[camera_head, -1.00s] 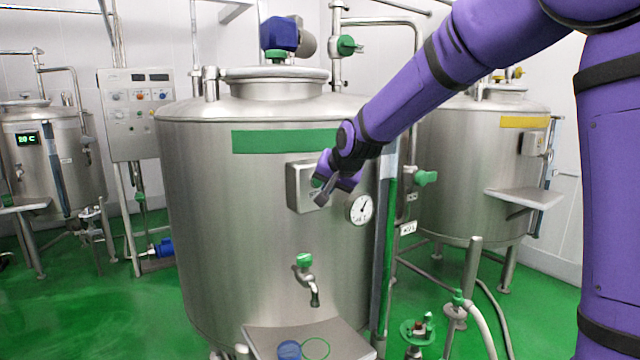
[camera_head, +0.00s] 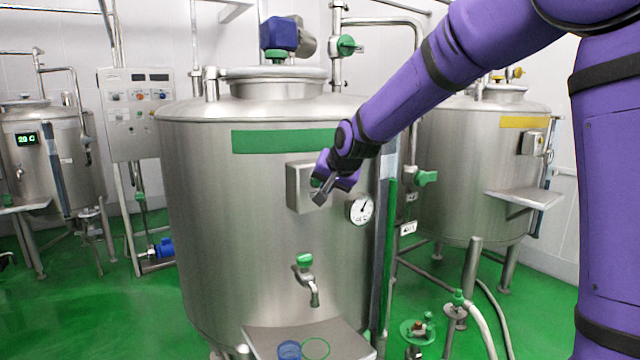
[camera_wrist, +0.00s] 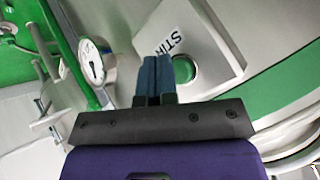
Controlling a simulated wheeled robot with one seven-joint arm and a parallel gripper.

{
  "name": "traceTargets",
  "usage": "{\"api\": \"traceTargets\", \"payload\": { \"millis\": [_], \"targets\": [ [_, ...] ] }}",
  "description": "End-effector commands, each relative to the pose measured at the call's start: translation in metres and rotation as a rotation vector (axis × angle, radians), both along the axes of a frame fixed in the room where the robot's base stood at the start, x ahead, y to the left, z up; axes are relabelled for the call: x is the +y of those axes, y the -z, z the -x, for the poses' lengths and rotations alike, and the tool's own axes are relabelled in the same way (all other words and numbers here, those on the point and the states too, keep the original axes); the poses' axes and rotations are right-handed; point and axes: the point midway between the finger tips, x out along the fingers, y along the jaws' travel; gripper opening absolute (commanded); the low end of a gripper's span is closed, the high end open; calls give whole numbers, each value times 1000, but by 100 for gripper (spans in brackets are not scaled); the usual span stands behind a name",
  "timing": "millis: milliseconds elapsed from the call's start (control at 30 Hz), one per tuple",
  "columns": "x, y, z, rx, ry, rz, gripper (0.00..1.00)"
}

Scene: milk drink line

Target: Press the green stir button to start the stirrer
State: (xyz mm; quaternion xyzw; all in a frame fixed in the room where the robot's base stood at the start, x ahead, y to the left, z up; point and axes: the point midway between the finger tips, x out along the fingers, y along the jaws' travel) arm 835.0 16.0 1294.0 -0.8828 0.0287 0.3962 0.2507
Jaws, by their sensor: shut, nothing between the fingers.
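The green stir button (camera_wrist: 184,69) sits on a grey control box (camera_wrist: 205,35) marked "STIR" in the wrist view. In the head view my gripper (camera_head: 320,198) is in front of the box.
A round gauge (camera_head: 361,209) is just right of the box. A green-handled tap (camera_head: 306,278) hangs below, over a steel shelf (camera_head: 264,344) with a blue cup (camera_head: 289,350). A green vertical strip (camera_head: 386,250) runs along the tank's right side.

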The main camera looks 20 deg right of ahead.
Motion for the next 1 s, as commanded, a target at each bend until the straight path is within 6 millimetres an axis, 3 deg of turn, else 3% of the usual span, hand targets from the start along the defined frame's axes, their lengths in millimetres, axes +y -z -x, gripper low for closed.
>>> {"api": "traceTargets", "payload": {
  "millis": [1000],
  "targets": [
    [3, 0, -9, 0, 1, -1, 0]
  ]
}}
